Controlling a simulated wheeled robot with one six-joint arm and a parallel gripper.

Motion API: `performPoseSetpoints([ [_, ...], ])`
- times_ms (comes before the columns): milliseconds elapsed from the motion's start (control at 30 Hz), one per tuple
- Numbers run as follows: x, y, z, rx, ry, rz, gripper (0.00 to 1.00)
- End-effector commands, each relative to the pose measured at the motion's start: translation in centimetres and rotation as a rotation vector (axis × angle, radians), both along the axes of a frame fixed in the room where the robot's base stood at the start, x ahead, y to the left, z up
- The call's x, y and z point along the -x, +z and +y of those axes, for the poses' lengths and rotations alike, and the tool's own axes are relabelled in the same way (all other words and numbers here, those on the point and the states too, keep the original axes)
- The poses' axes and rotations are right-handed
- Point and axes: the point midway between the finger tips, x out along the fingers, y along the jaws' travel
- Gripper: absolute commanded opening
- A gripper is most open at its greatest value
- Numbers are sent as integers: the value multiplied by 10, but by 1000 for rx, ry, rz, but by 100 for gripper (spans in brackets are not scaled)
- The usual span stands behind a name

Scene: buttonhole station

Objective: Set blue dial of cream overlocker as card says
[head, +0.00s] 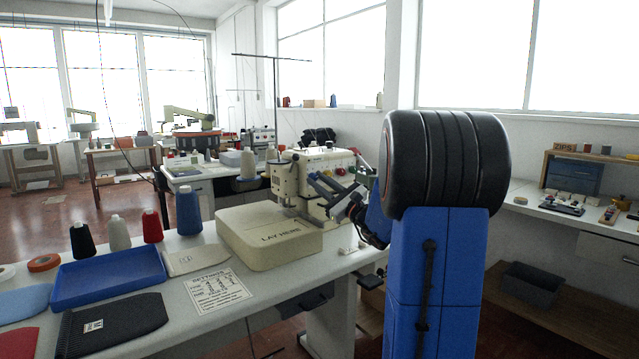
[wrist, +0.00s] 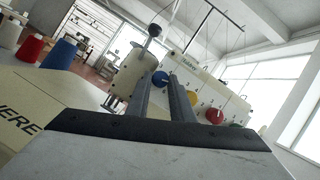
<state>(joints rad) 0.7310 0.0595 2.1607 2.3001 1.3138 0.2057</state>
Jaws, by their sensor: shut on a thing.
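The cream overlocker (head: 313,160) stands at the back of the white table, and its dial row shows in the wrist view. The blue dial (wrist: 160,79) is at the left end of the row, between the two fingertips of my gripper (wrist: 161,83). My gripper is shut on it. In the head view my gripper (head: 322,184) reaches the front of the machine from the right, and the blue dial is hidden. The dial's pointer cannot be read. The settings card (head: 218,290) lies on the table with large marks too small to read surely.
Yellow (wrist: 192,97), red (wrist: 214,116) and green (wrist: 236,125) dials sit close right of my fingers. A cream "LAY HERE" block (head: 268,235) stands before the machine. A blue tray (head: 107,279), thread cones and cloth pieces are at the left.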

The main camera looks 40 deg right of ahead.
Motion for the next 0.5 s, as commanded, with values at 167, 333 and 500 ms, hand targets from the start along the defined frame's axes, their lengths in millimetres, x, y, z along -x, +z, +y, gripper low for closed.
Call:
performPoseSetpoints([
  [167, 0, -2, -1, -15, -2, 3, 0],
  [333, 0, -2, -1, -15, -2, 3, 0],
  [500, 0, -2, -1, -15, -2, 3, 28],
])
